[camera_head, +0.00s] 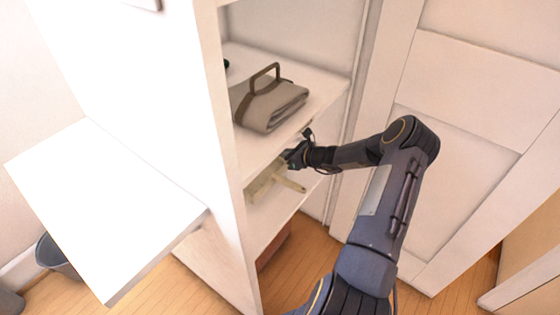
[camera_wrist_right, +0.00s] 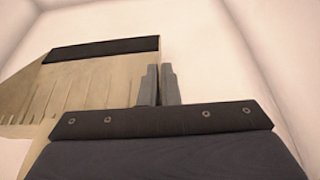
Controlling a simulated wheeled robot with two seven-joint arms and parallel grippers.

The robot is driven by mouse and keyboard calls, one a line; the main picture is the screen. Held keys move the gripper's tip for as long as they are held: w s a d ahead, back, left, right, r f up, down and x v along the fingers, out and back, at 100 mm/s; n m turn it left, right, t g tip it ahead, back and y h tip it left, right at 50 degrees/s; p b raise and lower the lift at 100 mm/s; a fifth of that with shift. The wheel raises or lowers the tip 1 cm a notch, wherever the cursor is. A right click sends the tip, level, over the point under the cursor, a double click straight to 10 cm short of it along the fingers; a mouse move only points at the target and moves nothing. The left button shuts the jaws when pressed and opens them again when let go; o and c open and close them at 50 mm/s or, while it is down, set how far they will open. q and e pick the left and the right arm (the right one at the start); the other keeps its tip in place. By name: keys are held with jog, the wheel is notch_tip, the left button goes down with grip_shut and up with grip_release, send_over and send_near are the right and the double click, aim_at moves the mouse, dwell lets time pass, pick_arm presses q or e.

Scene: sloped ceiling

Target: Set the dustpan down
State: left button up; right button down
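The dustpan (camera_head: 264,184) is beige and partly hidden behind the cabinet's side panel in the head view. It is in the compartment under the middle shelf, with its pale handle pointing to the right. In the right wrist view the dustpan (camera_wrist_right: 95,85) fills the left side, with a dark strip along its top edge. My right gripper (camera_head: 290,156) reaches into that compartment. In the wrist view its fingers (camera_wrist_right: 160,85) are close together, with the dustpan's right edge between them. Whether the dustpan touches the shelf below is unclear. My left gripper is not in view.
The middle shelf (camera_head: 325,92) above holds a folded grey-beige bag (camera_head: 272,104) with a brown handle. The lower shelf (camera_head: 268,226) has bare room. A white side panel (camera_head: 228,180) bounds the left. A grey bin (camera_head: 55,256) stands on the wooden floor.

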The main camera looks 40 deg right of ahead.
aim_at(278, 158)
notch_tip(278, 158, down, 3)
jog(key=shift+f+b, duration=0.2)
jog(key=shift+b, duration=0.15)
jog(key=c, duration=1.7)
grip_release()
jog(key=shift+s+r, duration=0.15)
jog(key=p+v, duration=0.2)
jog(key=v, duration=0.9)
jog(key=shift+s+d, duration=0.2)
jog(key=shift+s, duration=0.15)
